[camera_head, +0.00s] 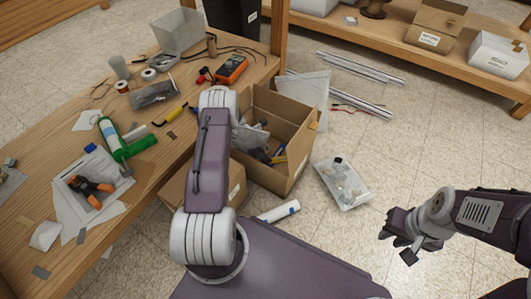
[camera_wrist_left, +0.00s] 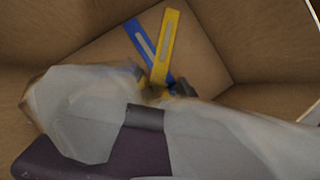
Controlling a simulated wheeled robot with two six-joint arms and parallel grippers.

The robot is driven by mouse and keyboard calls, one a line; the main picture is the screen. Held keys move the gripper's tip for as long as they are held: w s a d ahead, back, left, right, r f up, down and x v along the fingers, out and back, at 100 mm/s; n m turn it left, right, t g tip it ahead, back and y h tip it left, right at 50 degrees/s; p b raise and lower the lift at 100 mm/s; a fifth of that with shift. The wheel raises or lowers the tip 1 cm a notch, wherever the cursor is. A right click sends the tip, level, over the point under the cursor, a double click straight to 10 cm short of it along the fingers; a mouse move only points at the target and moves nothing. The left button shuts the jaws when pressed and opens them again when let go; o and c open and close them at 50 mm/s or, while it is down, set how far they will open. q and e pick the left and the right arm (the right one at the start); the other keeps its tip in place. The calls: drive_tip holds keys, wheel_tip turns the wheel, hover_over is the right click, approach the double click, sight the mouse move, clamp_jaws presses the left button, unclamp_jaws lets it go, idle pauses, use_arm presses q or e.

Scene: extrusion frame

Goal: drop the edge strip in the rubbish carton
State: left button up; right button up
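The open brown carton (camera_head: 295,135) stands on the floor beside the workbench, and its inner walls fill the left wrist view (camera_wrist_left: 205,55). My left arm reaches over it. My left gripper (camera_wrist_left: 146,115) shows partly in the left wrist view, inside the carton, as a purple finger with a dark tip. Pale grey translucent crumpled material (camera_wrist_left: 230,135) lies across that finger on both sides. I cannot tell whether it is the edge strip, or whether the finger grips it. A yellow strip (camera_wrist_left: 166,45) and a blue strip (camera_wrist_left: 143,38) lie beyond. My right gripper (camera_head: 400,247) is open and empty above the floor.
A second, closed carton (camera_head: 175,188) stands against the bench. A clear bag of parts (camera_head: 342,184) and a white tube (camera_head: 279,212) lie on the floor. The workbench (camera_head: 110,205) holds tools, a green bottle and an orange meter (camera_head: 232,67).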

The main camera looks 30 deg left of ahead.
use_arm(q)
drive_tip(key=shift+r, duration=0.25)
drive_tip(key=p+v, duration=0.8)
drive_tip(key=v, duration=0.5)
drive_tip(key=s+d+r+m+g+y, duration=0.1)
drive_tip(key=s+d+r+m, duration=0.3)
drive_tip(key=d+r+m, duration=0.25)
drive_tip(key=s+d+r+m+g+y, duration=0.1)
drive_tip(key=s+d+r+m+g, duration=0.15)
drive_tip(key=d+r+m, duration=0.4)
drive_tip(key=s+d+r+m+y, duration=0.1)
drive_tip(key=s+d+r+m, duration=0.1)
drive_tip(key=s+m, duration=0.4)
drive_tip(key=s+d+r+m+t+y, duration=0.1)
drive_tip(key=s+d+r+m, duration=0.1)
drive_tip(key=s+r+m, duration=0.2)
drive_tip(key=s+m, duration=0.2)
drive_tip(key=m, duration=0.1)
drive_tip(key=shift+s+r, duration=0.25)
drive_tip(key=shift+r, duration=0.15)
